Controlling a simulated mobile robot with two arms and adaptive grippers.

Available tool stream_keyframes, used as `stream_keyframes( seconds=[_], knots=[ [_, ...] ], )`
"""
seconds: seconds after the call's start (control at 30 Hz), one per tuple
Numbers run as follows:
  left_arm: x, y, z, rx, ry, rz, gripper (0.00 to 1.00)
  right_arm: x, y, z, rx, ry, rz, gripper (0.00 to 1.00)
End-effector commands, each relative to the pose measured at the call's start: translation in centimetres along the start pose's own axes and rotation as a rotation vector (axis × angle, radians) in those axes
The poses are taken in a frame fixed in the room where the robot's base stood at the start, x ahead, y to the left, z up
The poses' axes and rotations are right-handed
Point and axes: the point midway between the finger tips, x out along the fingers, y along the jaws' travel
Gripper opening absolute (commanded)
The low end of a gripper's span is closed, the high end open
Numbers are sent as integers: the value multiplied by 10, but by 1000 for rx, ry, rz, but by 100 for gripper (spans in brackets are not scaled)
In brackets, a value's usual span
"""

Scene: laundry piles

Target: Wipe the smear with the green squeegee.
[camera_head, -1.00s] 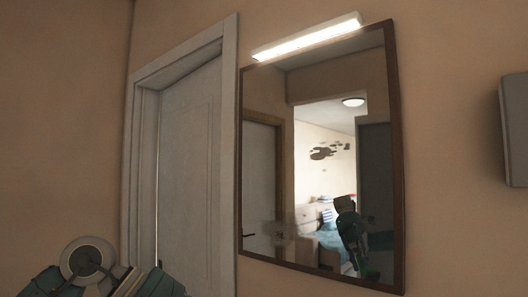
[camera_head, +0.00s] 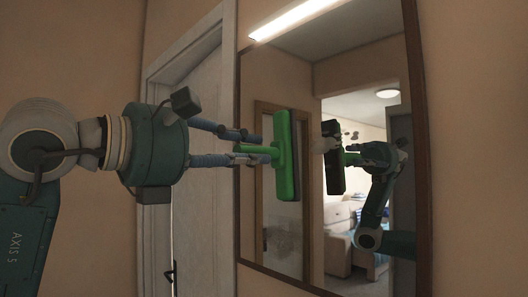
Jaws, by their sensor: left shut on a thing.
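My left gripper (camera_head: 257,148) reaches in from the left and is shut on the handle of the green squeegee (camera_head: 287,158). The squeegee's long head stands nearly upright in front of the mirror (camera_head: 300,65). A gap shows between the head and its dark reflection, so it looks apart from the glass. A small pale patch (camera_head: 321,144) shows on the mirror between the head and the reflection; it may be the smear, but I cannot tell for sure. The head may hide part of the glass. My right gripper is not in view.
A white door (camera_head: 205,235) in a pale frame is left of the mirror, behind my left arm. Bare wall (camera_head: 480,150) lies to the right.

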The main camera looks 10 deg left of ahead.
Motion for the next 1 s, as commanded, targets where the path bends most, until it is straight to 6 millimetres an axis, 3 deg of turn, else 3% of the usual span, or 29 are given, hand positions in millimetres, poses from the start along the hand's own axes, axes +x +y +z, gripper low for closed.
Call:
stream_keyframes(
  seconds=[0.17,0.43,0.7,1.0],
  knots=[
    [5,3,6,0,-5,5,1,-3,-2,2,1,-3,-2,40],
    [34,3,6,0,-4,4,1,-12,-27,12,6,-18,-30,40],
    [54,2,5,0,-3,4,1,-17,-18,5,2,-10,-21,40],
    [58,2,5,1,-5,5,1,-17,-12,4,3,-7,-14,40]
  ],
)
